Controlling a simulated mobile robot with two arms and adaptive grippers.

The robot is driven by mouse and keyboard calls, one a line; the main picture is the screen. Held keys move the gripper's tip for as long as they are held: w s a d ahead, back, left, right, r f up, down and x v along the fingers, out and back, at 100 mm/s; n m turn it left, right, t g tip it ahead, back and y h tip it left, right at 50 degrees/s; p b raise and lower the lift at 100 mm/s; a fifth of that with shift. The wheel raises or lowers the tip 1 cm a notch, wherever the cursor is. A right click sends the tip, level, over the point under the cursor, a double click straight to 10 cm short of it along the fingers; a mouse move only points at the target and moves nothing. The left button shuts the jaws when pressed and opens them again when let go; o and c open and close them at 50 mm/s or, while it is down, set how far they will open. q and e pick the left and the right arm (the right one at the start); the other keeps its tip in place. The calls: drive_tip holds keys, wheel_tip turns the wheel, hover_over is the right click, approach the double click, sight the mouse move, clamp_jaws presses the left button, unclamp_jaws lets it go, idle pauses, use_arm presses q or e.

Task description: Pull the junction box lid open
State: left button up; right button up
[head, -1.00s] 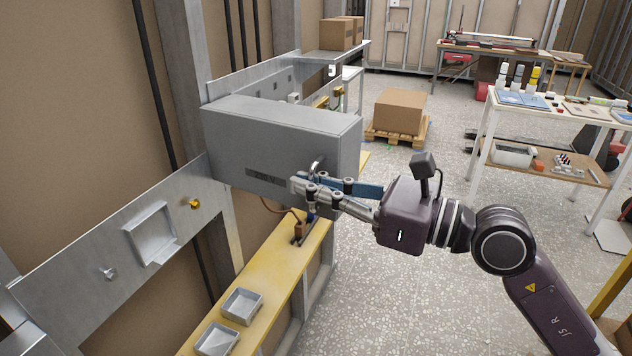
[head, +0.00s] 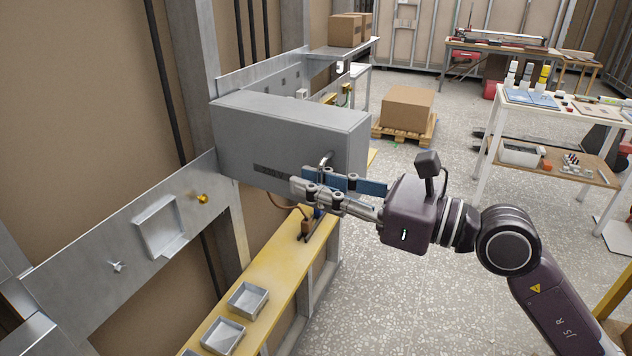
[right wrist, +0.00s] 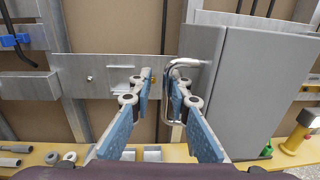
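The grey junction box (head: 290,108) is mounted on the wall rail, and its lid (head: 240,150) looks closed. A bent metal handle (head: 325,160) stands out from the lid near its right end. My right gripper (head: 308,184) is in front of the lid at the handle, its fingers partly covering the handle's lower part. In the right wrist view the two blue-padded fingers of the right gripper (right wrist: 161,76) are apart. The handle (right wrist: 185,64) shows there by the right finger, its long bar seen between the fingertips; contact cannot be told. My left gripper is out of view.
A yellow shelf (head: 268,278) with small metal trays (head: 247,299) runs below the box. A metal wall rail (head: 90,262) extends to the left. A cardboard box (head: 407,107) on a pallet and a white table (head: 495,97) stand behind. Open floor lies right of the shelf.

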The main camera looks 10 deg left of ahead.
drive_tip(key=v, duration=1.2)
